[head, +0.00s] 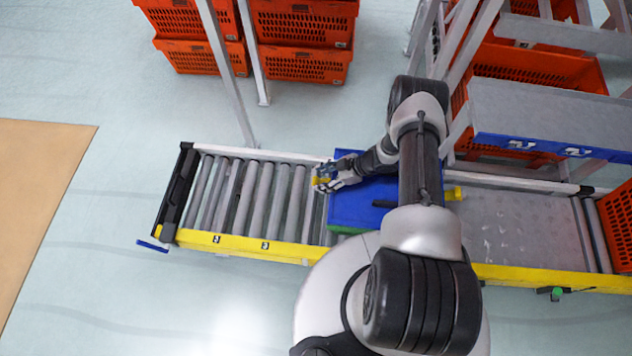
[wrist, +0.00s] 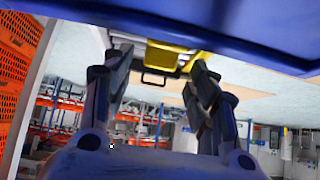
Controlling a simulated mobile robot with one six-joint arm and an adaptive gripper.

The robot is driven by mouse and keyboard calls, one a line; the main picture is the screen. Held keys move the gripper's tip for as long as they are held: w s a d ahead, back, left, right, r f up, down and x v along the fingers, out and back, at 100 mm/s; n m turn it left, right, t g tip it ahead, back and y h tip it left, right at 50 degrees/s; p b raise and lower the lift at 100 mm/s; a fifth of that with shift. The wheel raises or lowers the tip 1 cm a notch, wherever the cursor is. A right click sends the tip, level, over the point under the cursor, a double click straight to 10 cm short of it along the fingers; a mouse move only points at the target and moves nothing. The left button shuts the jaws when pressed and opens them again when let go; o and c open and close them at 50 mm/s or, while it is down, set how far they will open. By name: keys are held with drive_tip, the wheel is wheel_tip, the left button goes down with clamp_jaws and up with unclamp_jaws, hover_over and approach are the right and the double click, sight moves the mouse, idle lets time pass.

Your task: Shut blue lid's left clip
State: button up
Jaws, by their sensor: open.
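The blue lid (head: 350,212) lies on a box on the roller conveyor, partly covered by my arm. A strip of green shows under its near edge. Its yellow left clip (head: 319,184) is at the lid's left end, partly hidden by my gripper (head: 328,178). In the wrist view the lid's underside or edge (wrist: 230,32) spans the top, and the yellow clip (wrist: 190,65) shows beyond and between my fingertips (wrist: 160,72). A yellow right clip (head: 453,194) sticks out at the other end.
The roller conveyor (head: 250,195) has a yellow near rail (head: 270,247) and bare rollers left of the lid. A metal plate section (head: 520,230) and an orange tote (head: 618,225) are to the right. A metal rack (head: 550,110) stands behind. Orange totes (head: 300,65) are stacked at the back.

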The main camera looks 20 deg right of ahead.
sight(317, 180)
drive_tip(key=shift+b+x, duration=0.35)
drive_tip(key=shift+x, duration=1.65)
drive_tip(key=shift+c, duration=0.3)
drive_tip(key=c, duration=1)
